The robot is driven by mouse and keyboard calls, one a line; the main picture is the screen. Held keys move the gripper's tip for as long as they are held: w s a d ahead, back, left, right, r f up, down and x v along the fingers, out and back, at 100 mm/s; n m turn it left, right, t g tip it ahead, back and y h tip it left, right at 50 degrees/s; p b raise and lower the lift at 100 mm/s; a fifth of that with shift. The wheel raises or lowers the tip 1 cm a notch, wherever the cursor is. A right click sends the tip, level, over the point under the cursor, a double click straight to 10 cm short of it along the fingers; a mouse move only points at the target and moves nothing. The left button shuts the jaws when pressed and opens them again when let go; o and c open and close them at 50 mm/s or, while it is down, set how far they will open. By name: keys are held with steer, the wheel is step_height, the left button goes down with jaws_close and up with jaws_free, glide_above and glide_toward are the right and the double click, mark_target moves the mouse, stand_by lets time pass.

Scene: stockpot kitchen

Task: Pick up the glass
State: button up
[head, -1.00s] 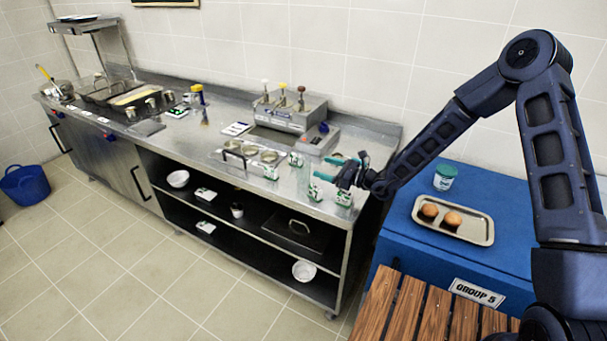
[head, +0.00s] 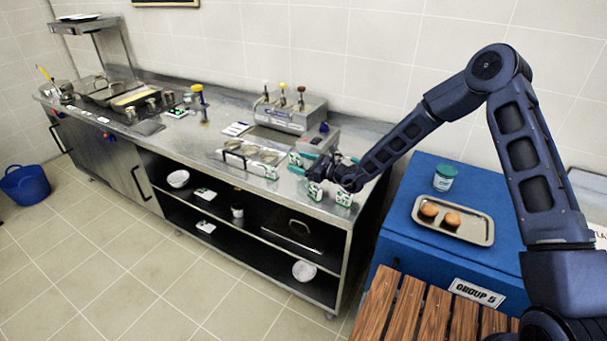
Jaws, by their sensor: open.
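My gripper (head: 299,163) is over the right end of the steel counter (head: 357,152), its teal fingertips pointing left and spread apart. It is open, and I see nothing held in it. I cannot make out a glass for certain in the head view. The space at the fingertips is small and partly hidden by the wrist. Green-and-white cartons (head: 315,191) stand on the counter just below my gripper, towards the front edge. Another carton (head: 271,172) is to the left of the fingertips.
A steel dispenser (head: 288,113) with pump tops stands behind my gripper. A rack of round containers (head: 250,154) is to its left. A small cup (head: 237,210) and bowls (head: 178,178) are on the shelves below. A tray (head: 480,233) with two brown buns lies on the blue box (head: 405,215).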

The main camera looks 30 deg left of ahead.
steer(key=shift+a, duration=0.4)
steer(key=c, duration=1.1)
steer(key=shift+c, duration=0.2)
steer(key=shift+r, duration=0.1)
